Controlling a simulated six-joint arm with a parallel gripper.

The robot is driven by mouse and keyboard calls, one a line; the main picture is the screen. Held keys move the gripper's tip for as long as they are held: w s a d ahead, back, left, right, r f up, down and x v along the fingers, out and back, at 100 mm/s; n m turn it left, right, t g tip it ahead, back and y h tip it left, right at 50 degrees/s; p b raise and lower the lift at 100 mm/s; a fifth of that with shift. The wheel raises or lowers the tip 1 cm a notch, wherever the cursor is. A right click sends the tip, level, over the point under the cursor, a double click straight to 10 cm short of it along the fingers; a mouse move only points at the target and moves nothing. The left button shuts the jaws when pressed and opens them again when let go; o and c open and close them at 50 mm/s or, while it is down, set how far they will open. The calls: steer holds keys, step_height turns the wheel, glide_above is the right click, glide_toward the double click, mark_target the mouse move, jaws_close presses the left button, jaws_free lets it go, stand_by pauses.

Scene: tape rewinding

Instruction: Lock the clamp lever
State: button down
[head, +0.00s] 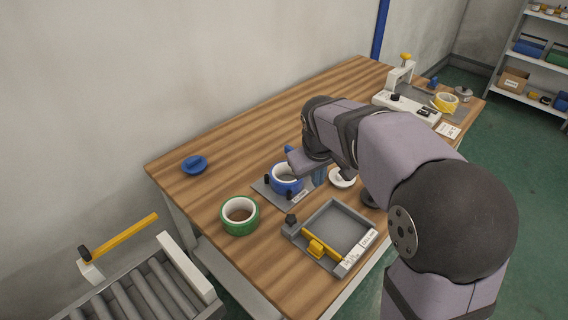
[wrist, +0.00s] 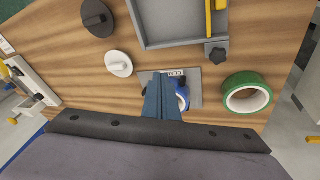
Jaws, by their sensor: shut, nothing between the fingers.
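The clamp is a grey plate (head: 262,188) with a blue tape roll (head: 284,186) on it and small black posts at its left side. In the wrist view the plate (wrist: 193,75), with a partly readable label, and the blue roll (wrist: 183,97) show beside and behind my fingers. A small black part (wrist: 181,82) stands by the roll there; I cannot tell whether it is the lever. My gripper (wrist: 162,76) is shut and empty, its blue-grey fingers together over the clamp. They hide part of the plate and roll; contact cannot be told.
A green tape roll (head: 240,215) stands left of a grey tray (head: 322,204) with a yellow bar (head: 318,246). A white disc (wrist: 118,63) and a dark disc (wrist: 98,17) lie nearby. A blue disc (head: 194,165) lies far left, with bare wood around it.

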steer(key=w+a+r+n+t+b, duration=0.1)
steer(key=w+a+n+t+b, duration=0.2)
steer(key=w+a+b, duration=0.4)
steer(key=w+a, duration=0.1)
steer(key=w, duration=0.4)
steer(key=shift+w+a+r, duration=0.15)
steer(key=shift+a, duration=0.15)
steer(key=shift+w, duration=0.1)
steer(key=x, duration=1)
steer(key=shift+r, duration=0.1)
steer(key=shift+w+p, duration=0.15)
steer(key=shift+p, duration=0.3)
